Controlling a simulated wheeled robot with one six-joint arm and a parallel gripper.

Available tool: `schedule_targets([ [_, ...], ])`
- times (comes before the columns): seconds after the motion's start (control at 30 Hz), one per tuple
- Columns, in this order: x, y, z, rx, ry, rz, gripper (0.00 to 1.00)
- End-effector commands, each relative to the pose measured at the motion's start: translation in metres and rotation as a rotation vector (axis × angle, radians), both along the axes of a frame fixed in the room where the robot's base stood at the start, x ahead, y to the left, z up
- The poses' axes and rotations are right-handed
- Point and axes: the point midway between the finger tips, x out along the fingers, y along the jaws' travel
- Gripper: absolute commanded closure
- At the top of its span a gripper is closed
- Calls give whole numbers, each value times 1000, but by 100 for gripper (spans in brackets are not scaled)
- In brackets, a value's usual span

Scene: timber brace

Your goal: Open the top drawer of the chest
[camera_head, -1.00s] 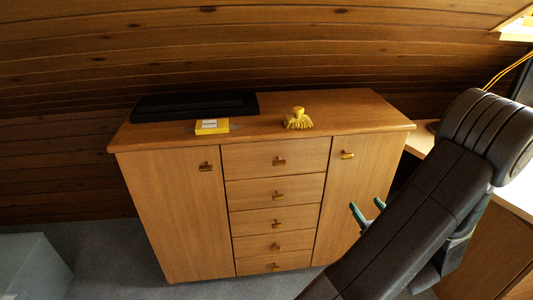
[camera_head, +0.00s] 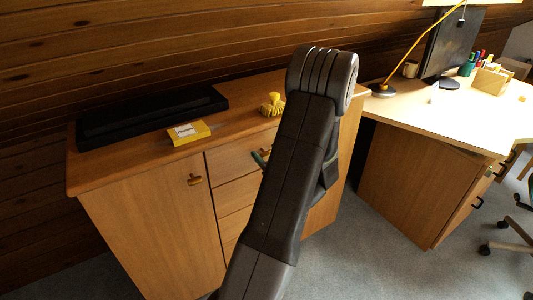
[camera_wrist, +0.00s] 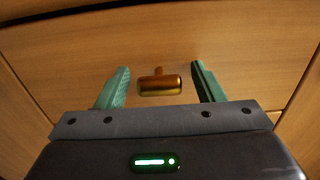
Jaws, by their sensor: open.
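The wooden chest (camera_head: 150,225) stands against the plank wall, with a door on the left and a column of drawers in the middle. Its top drawer (camera_head: 230,158) is closed and partly hidden behind my arm in the head view. In the wrist view the drawer front (camera_wrist: 225,50) carries a brass handle (camera_wrist: 160,85). My gripper (camera_wrist: 162,82) is open, with one green finger on each side of the handle and a gap to both. In the head view only a green fingertip of my gripper (camera_head: 260,159) shows in front of the drawers.
A desk (camera_head: 440,125) with a monitor (camera_head: 455,48) stands to the right. Carpet (camera_head: 385,235) is open between chest and office chair (camera_head: 510,235).

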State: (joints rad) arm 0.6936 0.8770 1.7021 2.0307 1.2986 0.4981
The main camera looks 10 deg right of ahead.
Motion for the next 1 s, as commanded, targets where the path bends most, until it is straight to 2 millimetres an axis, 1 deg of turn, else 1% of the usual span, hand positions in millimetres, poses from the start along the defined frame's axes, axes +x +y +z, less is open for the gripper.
schedule_targets([
  [0.1,4,2,0,0,1,1,38],
  [0.33,4,2,0,0,1,1,38],
  [0.37,4,2,0,0,1,1,44],
  [0.4,4,2,0,0,1,0,52],
  [0.47,4,2,0,0,1,1,64],
  [0.5,4,2,0,0,1,0,72],
  [0.57,4,2,0,0,1,0,83],
  [0.6,3,2,0,0,1,0,91],
  [0.63,3,2,0,0,1,0,97],
  [0.67,3,2,0,0,1,0,100],
  [0.87,-1,0,0,0,0,-1,100],
  [1.0,-15,-6,-1,-1,2,-2,100],
])
